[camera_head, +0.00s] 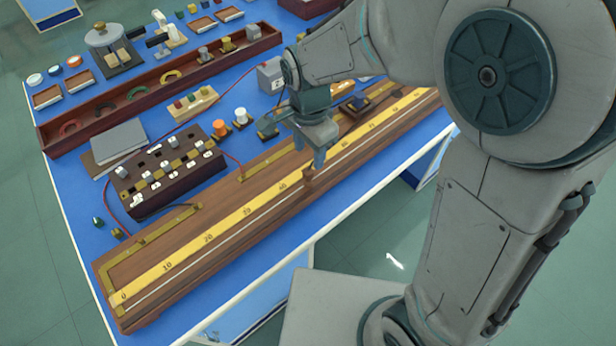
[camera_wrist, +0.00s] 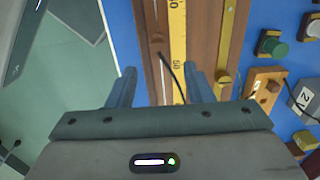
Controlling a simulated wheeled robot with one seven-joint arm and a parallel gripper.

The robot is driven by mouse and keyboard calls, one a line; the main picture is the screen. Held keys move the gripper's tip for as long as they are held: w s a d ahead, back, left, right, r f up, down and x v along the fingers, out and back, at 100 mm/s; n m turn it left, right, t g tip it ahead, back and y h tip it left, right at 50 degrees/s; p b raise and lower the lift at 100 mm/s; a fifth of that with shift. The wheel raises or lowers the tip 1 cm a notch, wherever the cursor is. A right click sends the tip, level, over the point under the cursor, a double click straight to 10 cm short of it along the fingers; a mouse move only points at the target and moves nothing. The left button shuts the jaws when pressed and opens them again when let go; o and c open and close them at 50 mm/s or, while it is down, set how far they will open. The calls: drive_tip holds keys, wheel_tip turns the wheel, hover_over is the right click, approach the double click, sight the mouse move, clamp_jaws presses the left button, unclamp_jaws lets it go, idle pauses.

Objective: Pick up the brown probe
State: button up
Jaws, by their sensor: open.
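The brown probe (camera_head: 309,178) is a small upright piece on the long wooden metre board (camera_head: 205,265), near the front side of its yellow scale. My gripper (camera_head: 309,152) is open just above and behind the probe, pointing down, with nothing seen between its fingers. In the wrist view the fingers (camera_wrist: 160,82) stand apart over the board and its scale. A small brown shape (camera_wrist: 156,38) shows ahead of the fingers and blends into the wood; it seems to be the probe. A thin dark wire runs from near it back between the fingers.
A dark box with keys (camera_head: 165,172) stands left of the board. Orange and white knobs (camera_head: 240,117) and a grey box (camera_head: 270,75) are behind it. A long open wooden tray (camera_head: 115,105) lies farther back. The blue table's front edge is close to the board.

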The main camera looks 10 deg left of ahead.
sight(308, 171)
wheel_tip(308, 171, down, 3)
drive_tip(key=shift+f, duration=0.15)
drive_tip(key=shift+s+f, duration=0.15)
drive_tip(key=shift+f, duration=1.2)
drive_tip(key=shift+s+f, duration=0.1)
drive_tip(key=shift+f, duration=1.2)
drive_tip(key=shift+c, duration=0.4)
clamp_jaws()
